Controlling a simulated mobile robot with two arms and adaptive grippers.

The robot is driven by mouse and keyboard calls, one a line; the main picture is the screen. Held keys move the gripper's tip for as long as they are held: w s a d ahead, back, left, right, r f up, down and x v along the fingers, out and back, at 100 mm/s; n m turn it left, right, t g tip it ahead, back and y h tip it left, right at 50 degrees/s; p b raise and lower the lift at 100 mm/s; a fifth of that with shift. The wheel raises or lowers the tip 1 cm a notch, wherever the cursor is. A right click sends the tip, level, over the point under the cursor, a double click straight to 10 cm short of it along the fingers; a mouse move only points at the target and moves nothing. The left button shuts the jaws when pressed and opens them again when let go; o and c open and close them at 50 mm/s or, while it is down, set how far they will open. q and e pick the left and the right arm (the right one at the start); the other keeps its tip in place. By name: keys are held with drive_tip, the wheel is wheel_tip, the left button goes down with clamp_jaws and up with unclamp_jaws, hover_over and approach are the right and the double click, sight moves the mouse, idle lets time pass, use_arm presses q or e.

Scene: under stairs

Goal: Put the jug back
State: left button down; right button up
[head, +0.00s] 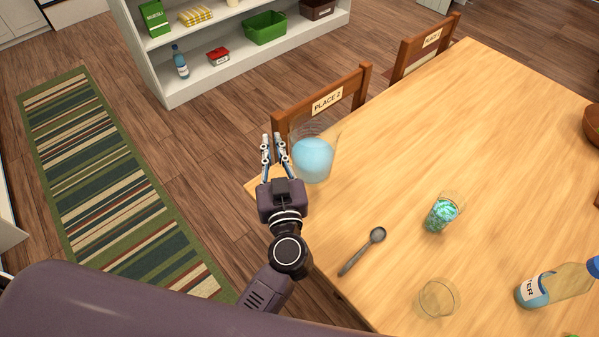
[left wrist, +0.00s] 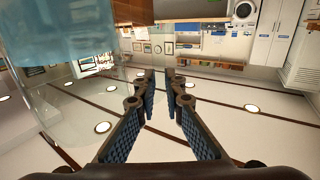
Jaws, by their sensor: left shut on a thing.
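A clear glass jug (head: 313,160) with pale blue liquid shows at the table's left corner, in front of the chair marked PLACE 2. My left gripper (head: 273,140) is at the jug's left side, shut on it, seemingly by its clear handle, which is hard to make out. In the left wrist view the jug's blue liquid (left wrist: 75,35) fills the upper left, beside the fingers (left wrist: 163,82). I cannot tell whether the jug's base touches the table. My right gripper is not in view.
The wooden table (head: 400,150) holds a spoon (head: 362,251), a glass with blue-green contents (head: 441,213), an empty glass (head: 436,299) and a water bottle (head: 550,286). Two chairs stand along its far edge. A white shelf (head: 185,92) with boxes, bins and a bottle stands behind. A striped rug (head: 100,170) lies left.

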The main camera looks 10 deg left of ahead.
sight(275, 163)
use_arm(q)
wheel_tip(275, 163, down, 3)
drive_tip(key=shift+w+r+b, duration=0.1)
drive_tip(key=shift+w+b, duration=0.05)
drive_tip(key=shift+b, duration=0.2)
drive_tip(key=shift+f, duration=0.9)
wheel_tip(275, 163, down, 2)
drive_tip(key=shift+f+b, duration=0.1)
drive_tip(key=shift+b, duration=0.2)
drive_tip(key=shift+f, duration=0.85)
drive_tip(key=c, duration=2.3)
unclamp_jaws()
drive_tip(key=shift+f, duration=0.25)
drive_tip(key=shift+c, duration=0.2)
drive_tip(key=o, duration=0.3)
drive_tip(key=shift+r, duration=0.1)
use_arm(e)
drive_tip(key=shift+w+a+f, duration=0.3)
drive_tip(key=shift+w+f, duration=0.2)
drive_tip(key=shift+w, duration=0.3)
